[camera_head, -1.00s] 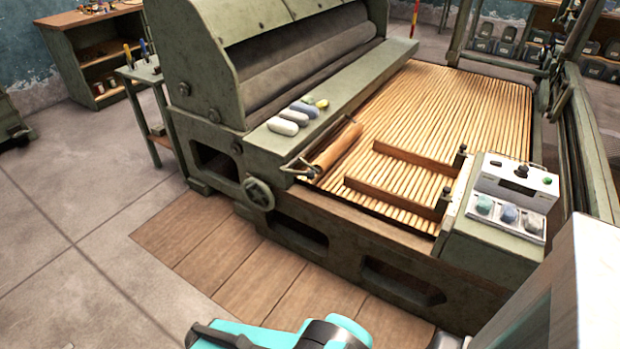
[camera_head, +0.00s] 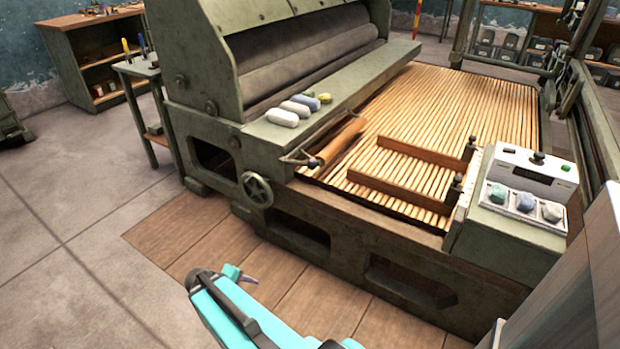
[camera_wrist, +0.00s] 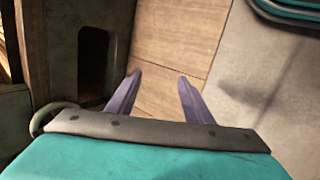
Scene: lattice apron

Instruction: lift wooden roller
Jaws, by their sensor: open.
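The wooden roller (camera_head: 342,141) lies on the near left part of the machine's slatted bed (camera_head: 460,100), beside the green ledge. My gripper (camera_head: 247,279) is low in front of the machine, above the wooden floor boards and well apart from the roller. In the wrist view its two purple fingers (camera_wrist: 157,95) are spread with nothing between them, over floor boards. The roller is not seen in the wrist view.
Two wooden bars (camera_head: 400,190) lie across the slats right of the roller. A control box (camera_head: 525,175) stands at the bed's right corner. A handwheel (camera_head: 257,190) juts from the machine's front. Floor at left is clear.

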